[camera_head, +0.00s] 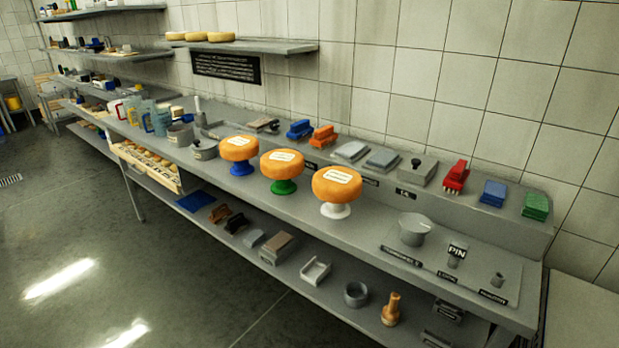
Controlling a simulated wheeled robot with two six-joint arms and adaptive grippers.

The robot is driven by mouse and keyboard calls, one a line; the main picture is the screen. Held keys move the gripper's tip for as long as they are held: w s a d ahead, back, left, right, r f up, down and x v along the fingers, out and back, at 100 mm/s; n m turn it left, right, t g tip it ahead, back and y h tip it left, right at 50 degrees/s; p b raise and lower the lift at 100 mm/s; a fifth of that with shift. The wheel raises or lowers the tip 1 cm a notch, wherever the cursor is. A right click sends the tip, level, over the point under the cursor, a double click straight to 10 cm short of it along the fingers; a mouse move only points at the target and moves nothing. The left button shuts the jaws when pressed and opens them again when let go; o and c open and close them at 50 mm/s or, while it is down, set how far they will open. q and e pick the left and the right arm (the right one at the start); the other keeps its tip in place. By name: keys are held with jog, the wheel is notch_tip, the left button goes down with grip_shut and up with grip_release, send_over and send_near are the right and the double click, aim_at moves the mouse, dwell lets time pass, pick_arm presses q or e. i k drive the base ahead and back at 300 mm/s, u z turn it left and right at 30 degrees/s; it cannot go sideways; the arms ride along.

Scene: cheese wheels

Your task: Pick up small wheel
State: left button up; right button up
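Three orange cheese wheels with white labels stand in a row on the long grey bench (300,222). The left wheel (238,151) sits on a blue stand (241,168), the middle wheel (282,166) on a green stand (284,186), and the right wheel (337,187) on a white stand (335,210). The left one looks smallest in the picture, but it is also farthest away, so I cannot tell their true sizes apart. Several pale yellow wheels (221,37) lie on the wall shelf. Neither of my grippers is in view.
Brushes and boxes, including a red brush (456,176), line the bench's back ledge. A grey pot (414,229) stands to the right and a lidded pot (203,149) to the left. A lower shelf (220,201) holds loose items. The floor (130,270) in front is clear.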

aim_at(277, 164)
jog(key=u, duration=1.1)
jog(key=i, duration=0.95)
jog(key=z, duration=2.55)
jog(key=i, duration=0.2)
jog(key=u, duration=0.15)
